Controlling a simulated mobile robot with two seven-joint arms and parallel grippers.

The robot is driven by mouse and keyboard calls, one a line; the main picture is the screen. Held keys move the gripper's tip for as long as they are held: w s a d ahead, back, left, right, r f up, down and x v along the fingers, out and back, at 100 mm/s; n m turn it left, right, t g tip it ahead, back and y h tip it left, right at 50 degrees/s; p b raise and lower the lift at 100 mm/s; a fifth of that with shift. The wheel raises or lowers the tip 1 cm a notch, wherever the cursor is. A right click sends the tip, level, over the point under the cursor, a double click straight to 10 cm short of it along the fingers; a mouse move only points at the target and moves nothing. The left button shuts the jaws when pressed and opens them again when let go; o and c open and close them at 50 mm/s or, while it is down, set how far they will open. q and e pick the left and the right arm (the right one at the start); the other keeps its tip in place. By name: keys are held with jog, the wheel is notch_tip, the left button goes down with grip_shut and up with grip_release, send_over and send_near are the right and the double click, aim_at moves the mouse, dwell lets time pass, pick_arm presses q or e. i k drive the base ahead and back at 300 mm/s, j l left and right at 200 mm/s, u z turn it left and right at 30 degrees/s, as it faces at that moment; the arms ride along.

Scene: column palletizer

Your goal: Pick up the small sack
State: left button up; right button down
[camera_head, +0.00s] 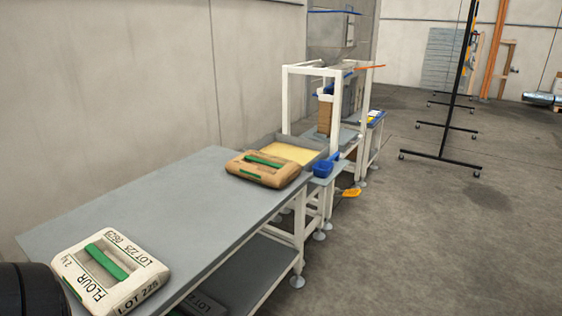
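Two sacks lie on the grey table, both with green handles. A brown sack (272,180) lies flat at the far end, by the right edge. Neither gripper is in view, and nothing is seen touching the sacks. A dark rounded part of my own body shows in the lower left corner.
The grey table (165,205) has clear room between the sacks and a lower shelf beneath. Beyond it stand a tray with a yellowish surface (290,151), a blue container (323,167) and a white frame (286,100). A wall runs along the left.

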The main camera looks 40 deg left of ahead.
aim_at(272, 171)
jog(key=i+l+u, duration=0.1)
jog(key=i+u, duration=0.15)
jog(key=i, duration=1.1)
jog(key=i+u, duration=0.4)
jog(key=i, duration=0.15)
jog(key=i+l+u, duration=0.3)
jog(key=i+u, duration=0.15)
